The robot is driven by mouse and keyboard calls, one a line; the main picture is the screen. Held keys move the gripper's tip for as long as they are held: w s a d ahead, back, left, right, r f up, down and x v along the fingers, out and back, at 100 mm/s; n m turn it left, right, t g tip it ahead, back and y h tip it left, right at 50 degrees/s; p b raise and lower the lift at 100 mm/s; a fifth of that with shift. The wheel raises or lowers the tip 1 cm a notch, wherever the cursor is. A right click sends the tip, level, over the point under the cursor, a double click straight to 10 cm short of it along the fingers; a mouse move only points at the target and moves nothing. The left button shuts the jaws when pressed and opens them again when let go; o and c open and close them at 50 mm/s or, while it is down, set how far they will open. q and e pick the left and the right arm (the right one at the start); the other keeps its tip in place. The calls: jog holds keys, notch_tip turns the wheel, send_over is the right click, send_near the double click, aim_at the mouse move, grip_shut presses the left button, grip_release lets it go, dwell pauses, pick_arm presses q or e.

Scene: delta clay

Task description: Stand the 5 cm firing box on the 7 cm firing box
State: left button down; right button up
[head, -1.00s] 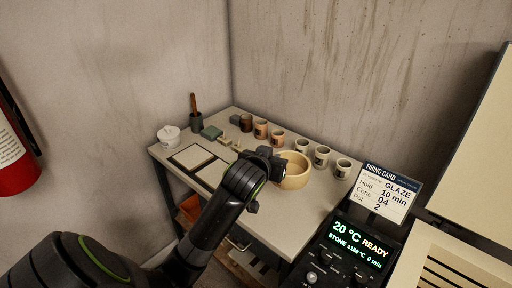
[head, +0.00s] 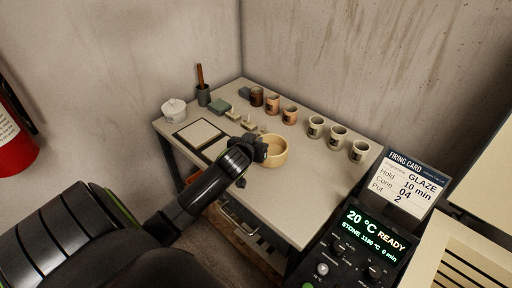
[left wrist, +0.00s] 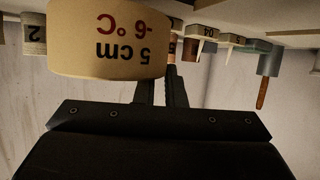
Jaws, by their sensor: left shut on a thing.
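The 5 cm firing box (head: 275,158) is a round, tan, open-topped tub over the front middle of the table. My left gripper (head: 261,149) is at its left side and shut on it. In the left wrist view the box (left wrist: 108,45) shows upside down with its "5 cm -6 °C" label. The fingers (left wrist: 160,88) meet it near its right edge there; their tips are partly hidden. I cannot tell whether the box touches the table. I cannot make out a 7 cm firing box in either view. My right gripper is out of view.
A control panel (head: 364,244) and firing card (head: 411,182) are at right. The table's front right is clear.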

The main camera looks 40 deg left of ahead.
pick_arm(q)
jog(key=shift+f, duration=1.45)
jog(key=c, duration=1.5)
grip_release()
jog(key=shift+f, duration=0.1)
jog(key=shift+s, duration=0.1)
